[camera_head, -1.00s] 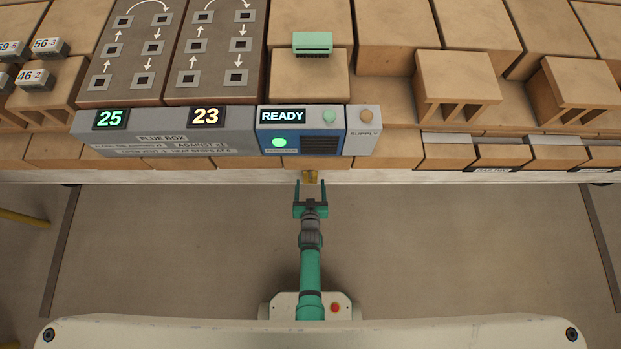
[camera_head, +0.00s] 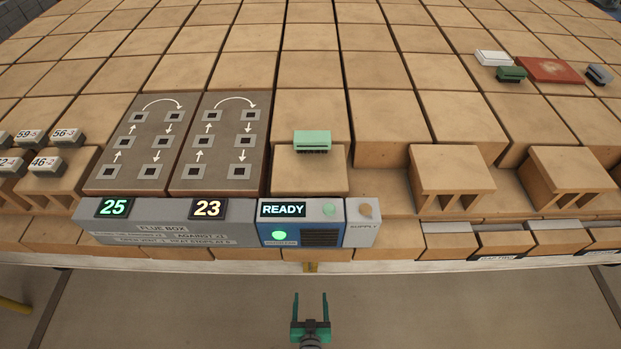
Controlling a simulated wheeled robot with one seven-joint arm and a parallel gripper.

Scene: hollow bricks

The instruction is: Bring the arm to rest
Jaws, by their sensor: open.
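My gripper (camera_head: 310,309) is at the bottom middle of the head view, in front of the near edge of the brick surface. Its two fingers point toward the bricks and stand apart, with nothing between them. Only the gripper and a bit of my wrist show; the rest of my arm is below the picture.
A grey flue box (camera_head: 180,224) and a blue panel reading READY (camera_head: 300,222) with a lit green lamp stand along the near edge. A green block (camera_head: 312,141) sits on a brick behind them. Hollow bricks (camera_head: 450,170) stand to the right. Floor around my gripper is clear.

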